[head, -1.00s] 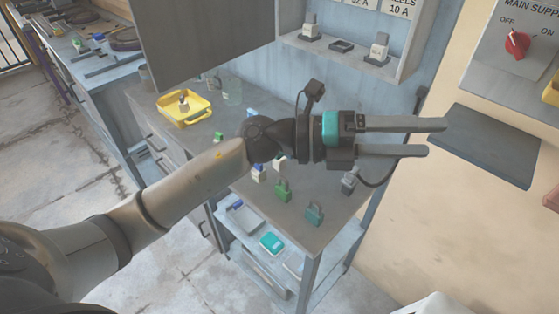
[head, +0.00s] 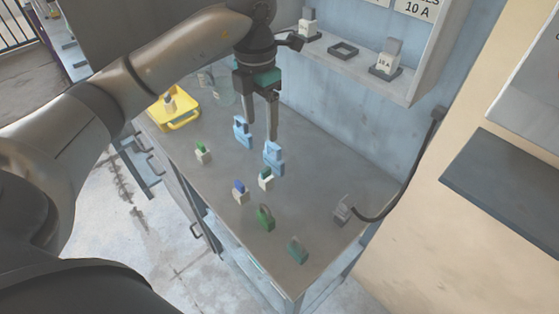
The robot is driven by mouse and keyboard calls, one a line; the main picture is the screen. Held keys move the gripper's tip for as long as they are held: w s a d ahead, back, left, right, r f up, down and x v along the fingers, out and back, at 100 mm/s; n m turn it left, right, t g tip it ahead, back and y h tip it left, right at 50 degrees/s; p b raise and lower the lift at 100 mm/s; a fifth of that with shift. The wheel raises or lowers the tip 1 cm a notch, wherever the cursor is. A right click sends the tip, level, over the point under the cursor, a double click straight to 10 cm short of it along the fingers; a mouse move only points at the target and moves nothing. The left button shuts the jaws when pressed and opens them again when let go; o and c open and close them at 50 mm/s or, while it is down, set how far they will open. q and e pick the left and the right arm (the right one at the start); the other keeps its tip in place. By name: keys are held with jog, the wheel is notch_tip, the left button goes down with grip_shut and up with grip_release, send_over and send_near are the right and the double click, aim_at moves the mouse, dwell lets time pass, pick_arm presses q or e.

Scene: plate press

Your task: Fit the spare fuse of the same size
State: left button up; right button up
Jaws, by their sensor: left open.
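My left gripper (head: 260,131) points down over the bench, its two fingers apart with nothing seen between them. Its fingertips are close to two light blue pieces (head: 242,131) (head: 273,158); I cannot tell whether they touch. Small white fuse-like pieces stand on the bench: one with a green top (head: 202,153), another green-topped one (head: 266,179), and one with a blue top (head: 240,193). On the wall shelf, two fuses (head: 308,26) (head: 386,58) stand in dark holders, with an empty holder (head: 343,50) between them. My right gripper is not in view.
A yellow tray (head: 187,121) holds a small pale piece at the bench's far left, beside clear jars (head: 222,92). A green padlock (head: 265,218) and a teal one (head: 298,250) stand near the front. A grey cabled piece (head: 342,211) is at right. The bench's middle right is clear.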

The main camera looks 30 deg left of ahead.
pick_arm(q)
jog(key=b, duration=0.1)
send_over(266, 170)
jog(key=f, duration=0.9)
jog(key=shift+a+f, duration=0.15)
jog(key=shift+a, duration=0.25)
jog(key=shift+f, duration=0.6)
jog(key=f, duration=0.4)
jog(key=shift+d+f+b, duration=0.3)
jog(key=shift+f, duration=0.05)
jog(key=c, duration=0.3)
grip_shut()
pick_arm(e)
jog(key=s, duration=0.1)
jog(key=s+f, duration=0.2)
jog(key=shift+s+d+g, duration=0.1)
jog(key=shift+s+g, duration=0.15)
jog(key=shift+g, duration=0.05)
